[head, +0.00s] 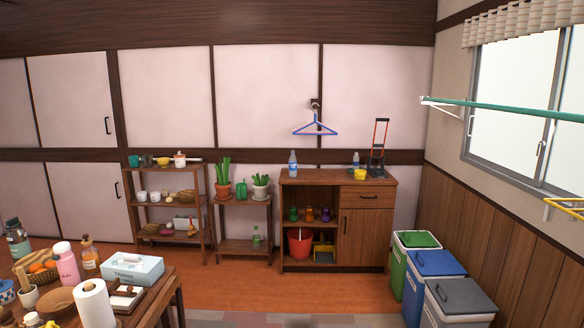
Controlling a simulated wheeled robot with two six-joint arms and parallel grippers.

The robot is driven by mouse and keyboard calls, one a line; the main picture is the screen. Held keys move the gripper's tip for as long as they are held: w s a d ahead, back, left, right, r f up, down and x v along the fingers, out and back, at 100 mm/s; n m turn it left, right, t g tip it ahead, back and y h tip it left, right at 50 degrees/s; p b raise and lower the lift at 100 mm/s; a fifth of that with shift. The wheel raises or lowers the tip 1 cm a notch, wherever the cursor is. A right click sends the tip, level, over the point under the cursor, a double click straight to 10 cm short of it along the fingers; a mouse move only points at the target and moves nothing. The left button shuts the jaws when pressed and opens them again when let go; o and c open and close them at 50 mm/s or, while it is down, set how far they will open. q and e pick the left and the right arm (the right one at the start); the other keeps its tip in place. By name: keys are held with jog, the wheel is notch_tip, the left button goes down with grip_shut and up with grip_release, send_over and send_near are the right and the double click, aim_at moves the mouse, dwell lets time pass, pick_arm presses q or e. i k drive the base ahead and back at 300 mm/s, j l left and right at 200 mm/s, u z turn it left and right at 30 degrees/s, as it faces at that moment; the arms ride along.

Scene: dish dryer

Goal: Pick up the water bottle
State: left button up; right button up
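A clear plastic water bottle (293,165) with a blue label stands upright at the left end of the wooden cabinet top (325,179). A pink bottle (66,264) and a dark teal bottle (17,240) stand on the table at the lower left. I cannot tell which bottle the task means. Neither of my grippers is in view.
The near table (158,307) is crowded with a tissue box (132,268), a paper roll (94,305) and a fruit basket. Shelves stand left of the cabinet. Several lidded bins (434,265) line the right wall. The wooden floor (270,294) before the cabinet is clear.

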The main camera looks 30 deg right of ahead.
aim_at(293, 161)
jog(key=i+l+z, duration=0.45)
jog(key=i+z, duration=0.15)
jog(key=i, duration=0.2)
jog(key=i+l+z, duration=0.1)
jog(key=i+z, duration=0.2)
jog(key=i, duration=0.15)
jog(key=i+z, duration=0.15)
jog(key=i, duration=1.5)
